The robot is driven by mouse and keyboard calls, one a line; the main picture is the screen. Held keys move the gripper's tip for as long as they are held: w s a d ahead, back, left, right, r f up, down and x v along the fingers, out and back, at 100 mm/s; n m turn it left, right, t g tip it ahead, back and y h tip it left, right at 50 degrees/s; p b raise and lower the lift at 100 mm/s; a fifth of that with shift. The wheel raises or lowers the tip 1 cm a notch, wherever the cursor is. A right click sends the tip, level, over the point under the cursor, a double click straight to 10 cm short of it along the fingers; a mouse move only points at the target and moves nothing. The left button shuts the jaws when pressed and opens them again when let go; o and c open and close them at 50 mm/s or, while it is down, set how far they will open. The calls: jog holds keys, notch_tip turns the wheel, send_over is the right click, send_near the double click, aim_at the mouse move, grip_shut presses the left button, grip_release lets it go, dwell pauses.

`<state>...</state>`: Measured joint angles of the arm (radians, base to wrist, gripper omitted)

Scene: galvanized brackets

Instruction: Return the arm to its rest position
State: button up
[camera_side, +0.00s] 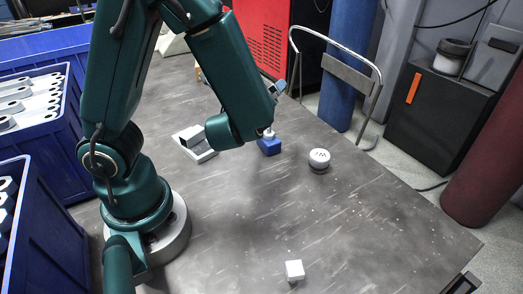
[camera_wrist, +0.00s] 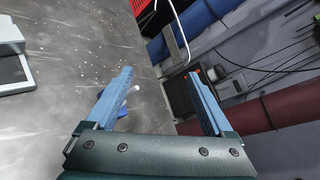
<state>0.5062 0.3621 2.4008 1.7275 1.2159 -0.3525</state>
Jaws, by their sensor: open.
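My gripper (camera_wrist: 160,73) is open, its two blue fingers wide apart with nothing between them. In the side view its light blue fingers (camera_side: 278,88) show just past the dark green wrist, above the far part of the table; much of the gripper is hidden behind my arm. The grey table (camera_side: 350,220) lies below it. A small blue block (camera_side: 269,147) with a white top stands on the table under the wrist. It is partly hidden behind the left finger in the wrist view.
A white-and-grey fixture (camera_side: 196,143) stands left of the blue block. A white round puck (camera_side: 319,157) is to the right and a white cube (camera_side: 294,270) in front. Blue bins (camera_side: 42,245) of metal parts stand at left. A metal-framed cart (camera_side: 348,70) stands beyond the table.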

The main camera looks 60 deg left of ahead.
jog(key=s+a+f+n+g+h, duration=0.1)
jog(key=s+f+n+g+h, duration=0.1)
jog(key=s+n+g, duration=0.75)
jog(key=s+d+r+n+t+h, duration=0.1)
jog(key=s+d+n+t+h, duration=0.1)
jog(key=d+n+h, duration=0.2)
jog(key=s+d+r+n+t+h, duration=0.1)
jog(key=d+r+n+t+h, duration=0.1)
jog(key=d+n+h, duration=0.2)
jog(key=d, duration=0.3)
jog(key=shift+s+d+r+n, duration=0.25)
jog(key=shift+s+d+n, duration=0.1)
jog(key=shift+d, duration=0.05)
